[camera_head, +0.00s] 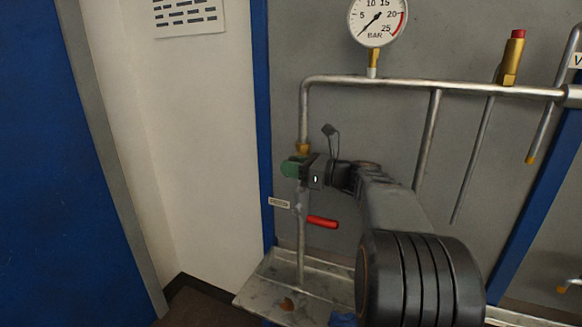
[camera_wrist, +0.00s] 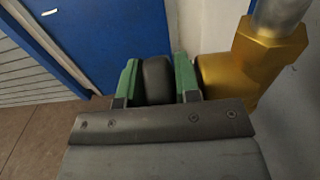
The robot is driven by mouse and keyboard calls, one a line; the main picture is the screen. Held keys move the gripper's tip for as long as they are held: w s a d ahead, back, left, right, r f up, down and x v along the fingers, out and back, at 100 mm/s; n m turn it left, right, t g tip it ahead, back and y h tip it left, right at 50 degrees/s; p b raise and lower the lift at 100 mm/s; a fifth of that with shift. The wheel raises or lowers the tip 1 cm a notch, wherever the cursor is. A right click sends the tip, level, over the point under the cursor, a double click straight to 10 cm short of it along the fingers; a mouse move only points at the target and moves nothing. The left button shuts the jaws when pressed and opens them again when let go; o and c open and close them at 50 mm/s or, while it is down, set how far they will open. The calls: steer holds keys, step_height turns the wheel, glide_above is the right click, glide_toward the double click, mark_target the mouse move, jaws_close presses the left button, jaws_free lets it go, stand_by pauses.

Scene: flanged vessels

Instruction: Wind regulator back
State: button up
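The regulator's black hand knob (camera_wrist: 157,80) sits between the two green fingers of my gripper (camera_wrist: 157,84) in the wrist view. The fingers lie close against both sides of the knob and look shut on it. The brass regulator body (camera_wrist: 250,70) is just right of the fingers, with a grey pipe rising from it. In the head view my gripper (camera_head: 294,168) is at the left vertical pipe, just below a brass fitting (camera_head: 303,148); the knob is hidden there. The pressure gauge (camera_head: 378,22) above has its needle pointing to the lower left.
A horizontal pipe (camera_head: 430,84) runs above my arm. A brass valve with a red cap (camera_head: 514,57) stands at right. A metal tray (camera_head: 268,284) lies below. The left side is free.

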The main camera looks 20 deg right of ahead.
steer(key=c, duration=0.5)
steer(key=shift+r+p, duration=0.15)
steer(key=shift+p, duration=0.25)
